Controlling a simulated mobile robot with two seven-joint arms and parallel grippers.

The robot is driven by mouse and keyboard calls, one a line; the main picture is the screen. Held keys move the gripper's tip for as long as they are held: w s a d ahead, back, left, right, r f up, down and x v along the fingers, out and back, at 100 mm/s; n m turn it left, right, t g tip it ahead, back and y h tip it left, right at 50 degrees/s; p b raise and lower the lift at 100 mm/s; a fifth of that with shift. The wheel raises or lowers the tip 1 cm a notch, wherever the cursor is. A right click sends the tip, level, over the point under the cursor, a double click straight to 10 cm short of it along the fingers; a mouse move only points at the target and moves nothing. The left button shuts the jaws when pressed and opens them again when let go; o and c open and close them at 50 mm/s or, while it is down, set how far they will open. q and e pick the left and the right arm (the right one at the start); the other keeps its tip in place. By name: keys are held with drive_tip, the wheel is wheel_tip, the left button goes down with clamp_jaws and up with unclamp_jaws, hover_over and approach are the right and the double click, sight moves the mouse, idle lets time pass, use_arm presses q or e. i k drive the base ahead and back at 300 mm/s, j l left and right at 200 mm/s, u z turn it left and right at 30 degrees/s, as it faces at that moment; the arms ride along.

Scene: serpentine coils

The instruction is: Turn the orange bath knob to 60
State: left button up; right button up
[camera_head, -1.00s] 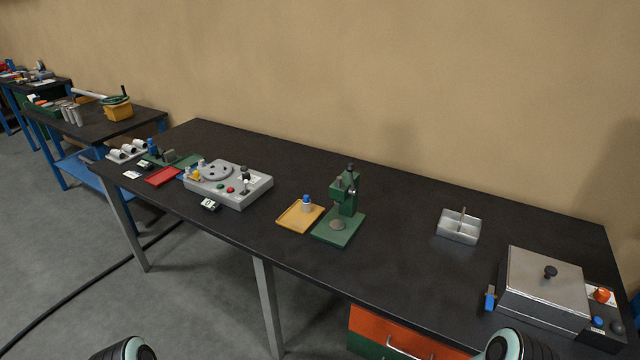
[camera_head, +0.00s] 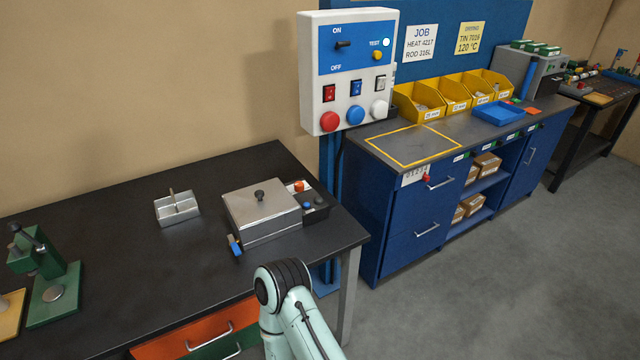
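The orange bath knob (camera_head: 299,186) is a small round knob on the dark control panel (camera_head: 318,208) at the right side of a metal bath. The knob's pointer and scale are too small to read. One of my arms shows at the bottom centre, in front of the table, with its bend below the bath. Neither gripper is in view.
A blue knob (camera_head: 307,205) sits on the same panel. A divided metal tray (camera_head: 177,207) stands left of the bath, a green press (camera_head: 45,275) farther left. A control box (camera_head: 349,70) hangs behind right. A blue cabinet (camera_head: 400,225) stands right, past a gap.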

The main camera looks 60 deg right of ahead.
sight(299, 185)
drive_tip(key=z, duration=1.65)
drive_tip(key=l+u, duration=0.15)
drive_tip(key=u, duration=0.25)
drive_tip(key=l+u, duration=0.15)
drive_tip(key=u, duration=0.2)
drive_tip(key=l+u, duration=0.2)
drive_tip(key=u, duration=0.2)
drive_tip(key=k+l+u, duration=0.1)
drive_tip(key=l+u, duration=0.2)
drive_tip(key=l, duration=0.2)
drive_tip(key=k+l+u, duration=0.1)
drive_tip(key=l+u, duration=0.2)
drive_tip(key=l, duration=0.2)
drive_tip(key=k+l, duration=0.15)
drive_tip(key=l, duration=0.2)
drive_tip(key=k+l+u, duration=0.1)
drive_tip(key=l, duration=0.25)
drive_tip(key=k+l, duration=0.15)
drive_tip(key=l, duration=0.15)
